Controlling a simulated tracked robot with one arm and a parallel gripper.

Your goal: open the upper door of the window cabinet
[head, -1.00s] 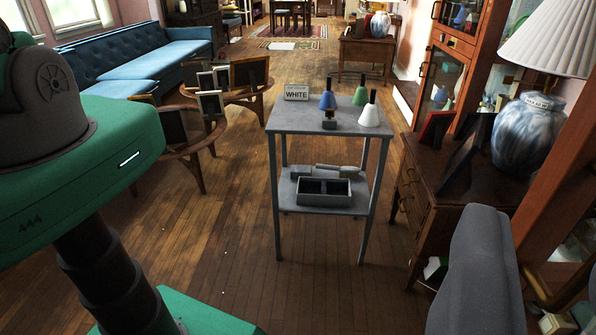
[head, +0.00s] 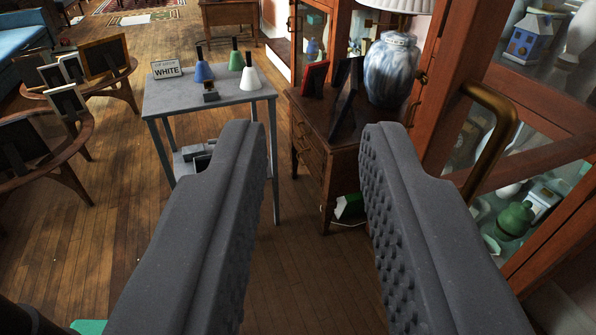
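A wooden cabinet with glass doors (head: 435,150) stands close at the right edge, cut off by the frame. Its large brass handle (head: 492,135) shows on the near frame, and ornaments show behind the glass. A second glazed wooden cabinet (head: 340,30) stands farther back at top centre, partly hidden by a lamp and a vase. I cannot tell which is the window cabinet; no door looks clearly open. My gripper (head: 316,135) is open and empty, its two grey fingers wide apart. Its right finger appears left of the brass handle, not touching it.
A wooden chest (head: 308,138) carries picture frames and a blue-white vase (head: 391,70) ahead. Picture stands (head: 90,65) are at the left.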

